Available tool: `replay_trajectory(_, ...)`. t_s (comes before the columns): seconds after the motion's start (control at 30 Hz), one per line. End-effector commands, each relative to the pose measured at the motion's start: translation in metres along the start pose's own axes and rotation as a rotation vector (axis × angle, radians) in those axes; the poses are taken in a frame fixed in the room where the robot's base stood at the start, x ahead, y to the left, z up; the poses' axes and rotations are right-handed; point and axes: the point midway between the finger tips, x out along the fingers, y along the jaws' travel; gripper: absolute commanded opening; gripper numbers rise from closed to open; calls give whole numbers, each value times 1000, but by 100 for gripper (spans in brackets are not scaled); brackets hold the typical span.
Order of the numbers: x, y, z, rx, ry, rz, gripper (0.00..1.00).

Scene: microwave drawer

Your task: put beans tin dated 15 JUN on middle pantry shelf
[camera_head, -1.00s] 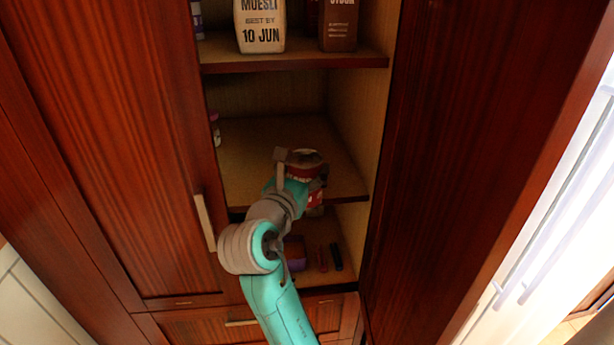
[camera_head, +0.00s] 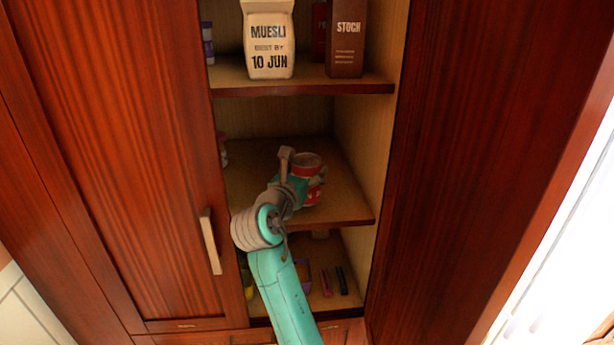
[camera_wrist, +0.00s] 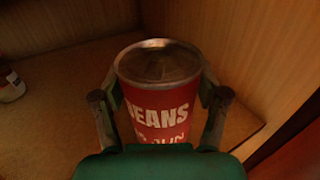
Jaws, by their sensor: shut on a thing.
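The beans tin (camera_wrist: 158,100) is red with a bare metal top and white lettering reading "BEANS". The date line below is partly hidden by my gripper; "JUN" shows and the number is unclear. My gripper (camera_wrist: 160,108) is shut on the tin, one finger on each side, and the tin is upright. In the head view the tin (camera_head: 308,170) and my gripper (camera_head: 300,175) are over the middle pantry shelf (camera_head: 255,160), inside its front edge. I cannot tell whether the tin's base touches the shelf.
A small jar (camera_wrist: 10,84) stands at the left on the middle shelf. The upper shelf (camera_head: 300,88) holds a muesli bag (camera_head: 269,40) and a brown stock box (camera_head: 346,40). The lower shelf holds small items. A closed door with a handle (camera_head: 210,241) borders the left.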

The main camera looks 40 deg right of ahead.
Motion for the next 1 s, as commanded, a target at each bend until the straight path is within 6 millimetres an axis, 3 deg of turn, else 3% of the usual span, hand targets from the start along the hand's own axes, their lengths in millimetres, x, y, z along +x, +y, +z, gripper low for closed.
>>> replay_trajectory(0.3,27,14,1,1,-1,0,14)
replay_trajectory(0.6,25,14,-18,1,-2,1,14)
replay_trajectory(1.0,25,14,-21,1,-2,1,14)
